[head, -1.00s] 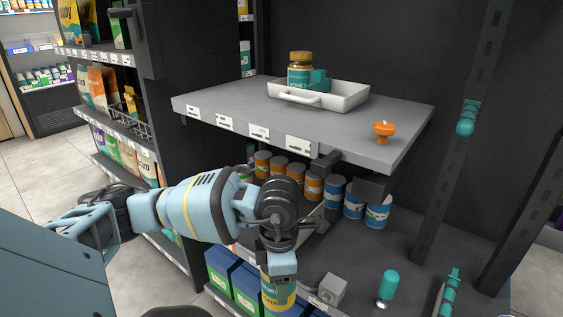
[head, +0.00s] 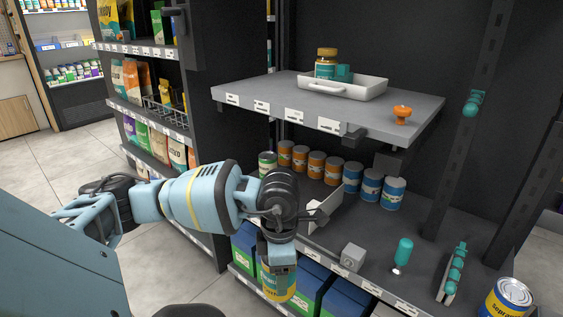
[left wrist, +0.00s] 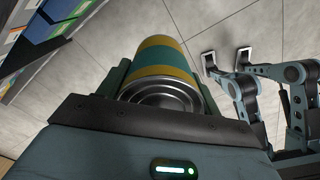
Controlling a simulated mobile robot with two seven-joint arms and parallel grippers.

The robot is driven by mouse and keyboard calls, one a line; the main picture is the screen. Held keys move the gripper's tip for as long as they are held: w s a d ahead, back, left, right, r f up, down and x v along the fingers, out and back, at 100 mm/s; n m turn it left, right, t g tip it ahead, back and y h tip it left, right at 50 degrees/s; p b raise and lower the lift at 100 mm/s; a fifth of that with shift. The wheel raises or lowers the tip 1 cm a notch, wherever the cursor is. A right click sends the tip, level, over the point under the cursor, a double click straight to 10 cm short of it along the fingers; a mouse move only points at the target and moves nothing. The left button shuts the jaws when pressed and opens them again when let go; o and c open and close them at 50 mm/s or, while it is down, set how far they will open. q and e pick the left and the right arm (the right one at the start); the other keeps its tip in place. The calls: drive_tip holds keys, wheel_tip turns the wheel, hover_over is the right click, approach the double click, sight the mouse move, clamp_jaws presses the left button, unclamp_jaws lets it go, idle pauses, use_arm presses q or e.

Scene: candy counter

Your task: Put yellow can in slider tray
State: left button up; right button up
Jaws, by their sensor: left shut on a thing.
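My left gripper (head: 281,268) is shut on a yellow and teal can (head: 277,286), which hangs below it in front of the lower shelf edge. In the left wrist view the can (left wrist: 163,60) lies between the fingers, its silver end (left wrist: 160,97) facing the camera. A white tray (head: 345,92) with a handle rests on the upper grey shelf, holding a gold-lidded jar (head: 326,65) and a teal block (head: 344,72). A second yellow can (head: 508,298) stands at the lower right.
On the lower shelf stand several orange cans (head: 316,165) and blue cans (head: 372,184), a grey block (head: 353,257) and a teal-topped item (head: 403,252). An orange knob (head: 402,115) sits on the upper shelf. Tiled floor is open at left.

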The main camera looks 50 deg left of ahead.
use_arm(q)
drive_tip(key=shift+s, duration=0.25)
use_arm(e)
drive_tip(key=shift+s+d, duration=0.15)
drive_tip(key=shift+s, duration=0.3)
use_arm(q)
drive_tip(key=shift+d, duration=0.1)
